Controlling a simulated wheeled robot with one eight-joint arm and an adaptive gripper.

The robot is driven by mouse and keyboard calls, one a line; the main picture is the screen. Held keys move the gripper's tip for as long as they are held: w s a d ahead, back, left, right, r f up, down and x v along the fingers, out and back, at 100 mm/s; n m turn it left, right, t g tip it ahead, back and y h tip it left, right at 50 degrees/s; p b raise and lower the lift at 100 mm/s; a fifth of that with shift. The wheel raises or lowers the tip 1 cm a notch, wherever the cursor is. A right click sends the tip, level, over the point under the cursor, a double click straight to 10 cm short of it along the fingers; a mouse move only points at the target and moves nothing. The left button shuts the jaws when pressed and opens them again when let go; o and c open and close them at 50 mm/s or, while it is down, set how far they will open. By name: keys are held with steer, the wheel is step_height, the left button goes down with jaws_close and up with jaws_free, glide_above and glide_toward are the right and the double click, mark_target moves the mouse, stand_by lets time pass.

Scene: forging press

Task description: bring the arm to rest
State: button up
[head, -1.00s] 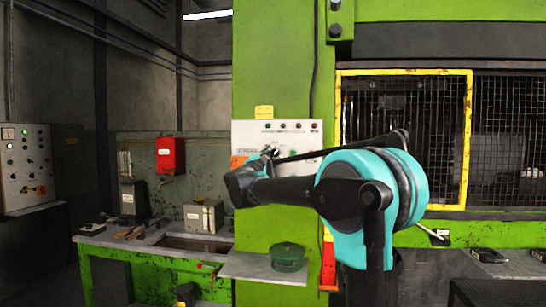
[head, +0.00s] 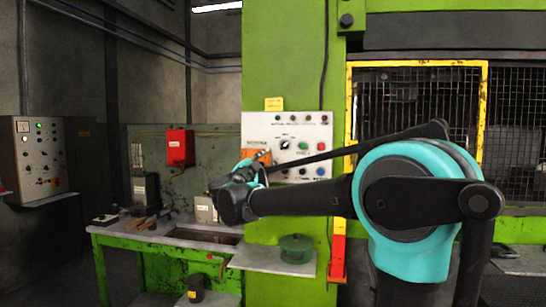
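My arm reaches from the lower right of the head view towards the left, with its teal and black joint in front of the green press. My gripper (head: 262,156) is at the far end of the arm, small and partly hidden by the wrist. It appears in front of the lower left of the white control panel (head: 290,132) on the press column. I cannot tell whether its fingers are open or shut, or whether it touches the panel.
A grey shelf (head: 255,262) with a green lidded pot (head: 296,249) juts from the column below the arm. A green workbench (head: 150,262) stands at left, with a red box (head: 180,147) on the wall behind. A yellow-framed mesh guard (head: 352,110) is at right.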

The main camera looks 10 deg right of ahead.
steer(key=shift+s, duration=0.15)
steer(key=s+a+f+n+g+y, duration=0.1)
steer(key=s+a+f+n+y, duration=0.15)
steer(key=f+n+y, duration=0.8)
steer(key=s+a+f+n+g+y, duration=0.1)
steer(key=s+f+n+y, duration=0.45)
steer(key=f, duration=0.85)
steer(key=s+d+f+g+h, duration=0.2)
steer(key=s+d+f+g, duration=0.3)
steer(key=s+f, duration=0.7)
steer(key=s+d+f+g+h, duration=0.2)
steer(key=s+d+f+g, duration=0.4)
steer(key=s+d+f, duration=0.3)
steer(key=s+f, duration=0.3)
steer(key=f, duration=0.2)
steer(key=shift+s+d+f+n, duration=0.15)
steer(key=shift+s+f+n, duration=0.05)
steer(key=shift+f+n, duration=0.1)
